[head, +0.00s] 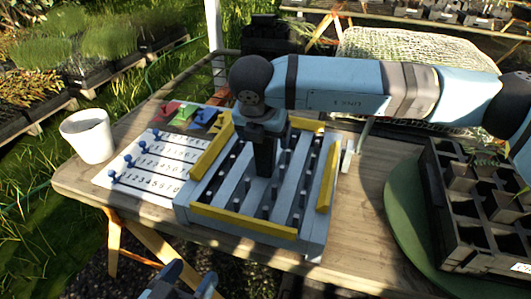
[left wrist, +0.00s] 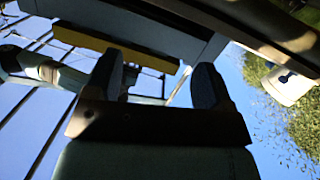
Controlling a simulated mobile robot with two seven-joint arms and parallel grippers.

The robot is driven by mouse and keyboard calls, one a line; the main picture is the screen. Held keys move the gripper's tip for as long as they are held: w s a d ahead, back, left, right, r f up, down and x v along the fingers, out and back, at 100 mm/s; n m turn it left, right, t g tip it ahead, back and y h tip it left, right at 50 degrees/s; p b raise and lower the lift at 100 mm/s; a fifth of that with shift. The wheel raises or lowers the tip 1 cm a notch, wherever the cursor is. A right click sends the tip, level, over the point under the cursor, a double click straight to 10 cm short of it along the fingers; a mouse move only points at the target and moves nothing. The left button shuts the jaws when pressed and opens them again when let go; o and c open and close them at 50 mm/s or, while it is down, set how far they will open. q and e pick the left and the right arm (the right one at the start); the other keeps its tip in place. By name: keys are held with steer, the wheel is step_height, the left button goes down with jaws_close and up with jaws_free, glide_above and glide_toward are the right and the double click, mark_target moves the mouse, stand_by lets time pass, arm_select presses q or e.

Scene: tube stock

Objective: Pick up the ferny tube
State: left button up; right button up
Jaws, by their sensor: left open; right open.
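A tube with ferny green leaves (head: 487,158) stands in the black celled tray (head: 436,208) at the right of the head view; most of its body is hidden. My right gripper (head: 265,170) is open and points down over the slatted grey rack with yellow bars (head: 240,220), well left of the ferny tube. Whether it touches the rack is unclear. My left gripper (head: 182,284) is open at the bottom edge of the head view, in front of the table and far from the tube. Its two dark fingers are apart and empty in the left wrist view (left wrist: 157,88).
The black tray rests on a round green board (head: 402,225) at the table's right. A white pot (head: 88,136) and a numbered white sheet with blue pegs (head: 140,163) are at the left. My right arm spans the table's back. Wooden tabletop (head: 362,190) shows between rack and board.

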steer(key=shift+x, duration=0.75)
steer(key=c, duration=1.1)
arm_select(q)
steer(key=shift+w+d+r, duration=0.15)
steer(key=shift+r, duration=0.55)
arm_select(e)
steer(key=shift+r, duration=0.1)
